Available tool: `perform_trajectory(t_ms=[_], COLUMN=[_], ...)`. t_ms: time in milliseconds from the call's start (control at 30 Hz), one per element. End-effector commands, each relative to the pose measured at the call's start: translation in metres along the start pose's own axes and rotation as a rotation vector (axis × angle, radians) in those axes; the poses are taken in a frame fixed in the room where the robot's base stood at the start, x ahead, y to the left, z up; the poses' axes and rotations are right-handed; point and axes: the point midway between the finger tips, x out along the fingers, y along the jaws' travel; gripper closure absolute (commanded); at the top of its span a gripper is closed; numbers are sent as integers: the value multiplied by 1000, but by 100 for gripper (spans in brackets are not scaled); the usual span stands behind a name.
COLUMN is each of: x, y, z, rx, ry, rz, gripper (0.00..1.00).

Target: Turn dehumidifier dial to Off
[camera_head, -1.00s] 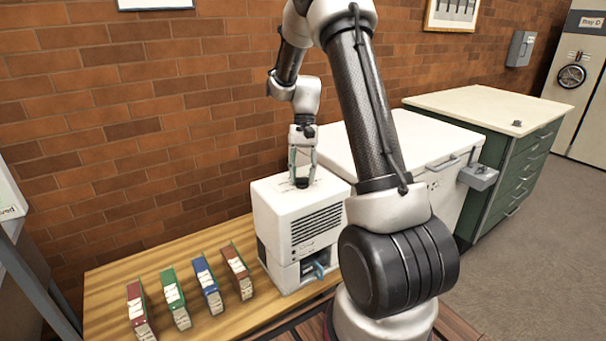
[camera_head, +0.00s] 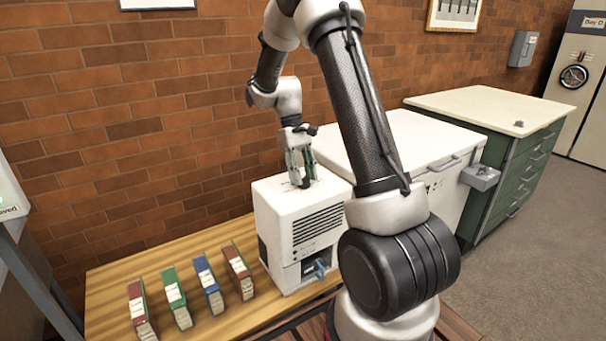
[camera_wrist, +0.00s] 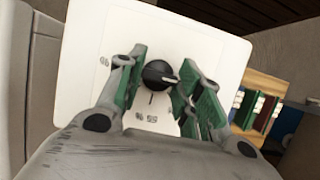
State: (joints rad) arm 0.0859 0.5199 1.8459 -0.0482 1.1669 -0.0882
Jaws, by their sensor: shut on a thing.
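The white dehumidifier (camera_head: 275,235) stands on the wooden bench, with a dark grille on its front. Its black dial (camera_wrist: 157,73) sits on the white top panel, seen in the wrist view with a pale pointer mark toward the lower right. Small printed marks lie around the dial, too blurred to read surely. My gripper (camera_head: 302,184) is over the top panel, tilted, and it also shows in the wrist view (camera_wrist: 156,84). Its green-padded fingers are shut on the dial, one on each side. In the head view the fingers mostly hide the dial.
Several coloured binders (camera_head: 209,286) stand in a row on the wooden bench (camera_head: 110,277) left of the dehumidifier. A white chest (camera_head: 395,150) is close on its right, and a green drawer cabinet (camera_head: 515,165) beyond. A brick wall is behind.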

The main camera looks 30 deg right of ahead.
Motion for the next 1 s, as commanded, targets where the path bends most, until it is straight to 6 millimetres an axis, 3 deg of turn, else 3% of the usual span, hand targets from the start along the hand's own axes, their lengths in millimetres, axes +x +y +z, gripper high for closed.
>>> perform_trajectory(t_ms=[500, 533, 633, 1000], x=[-1, -1, 0, -3], y=[0, 0, 0, 0], z=[-1, -1, 0, 0], rx=[-19, -19, -19, -18], ry=[3, 3, 2, 1], rz=[9, 9, 8, 8], gripper=[88, 61, 43, 43])
